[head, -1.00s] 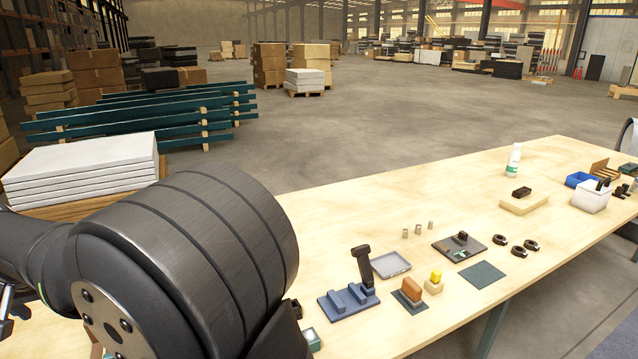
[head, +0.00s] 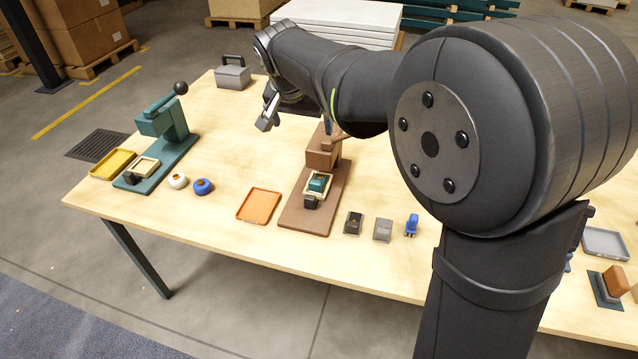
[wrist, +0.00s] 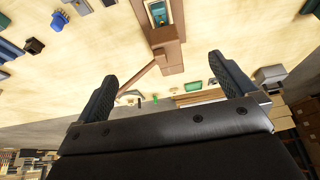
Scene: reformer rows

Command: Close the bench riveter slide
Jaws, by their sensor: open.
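Two bench machines stand on the table, and I cannot tell by name which is the riveter. The brown machine (head: 322,158) has a long base, a side lever and a tan-framed slide (head: 318,185) with a teal piece in it and a dark block in front. The slide sits forward of the upright body. The green machine (head: 162,120) has a ball-topped lever and an empty-looking tan frame (head: 143,168) low in front. My gripper (head: 267,112) is open and empty, above the table behind the brown machine. The wrist view shows the brown machine (wrist: 166,45) beyond my spread fingers.
An orange tray (head: 259,205) lies left of the brown base; a yellow tray (head: 112,163) lies beside the green one. White (head: 178,180) and blue (head: 202,186) round items sit between. Small blocks (head: 354,223) stand right. A grey toolbox (head: 233,73) stands behind.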

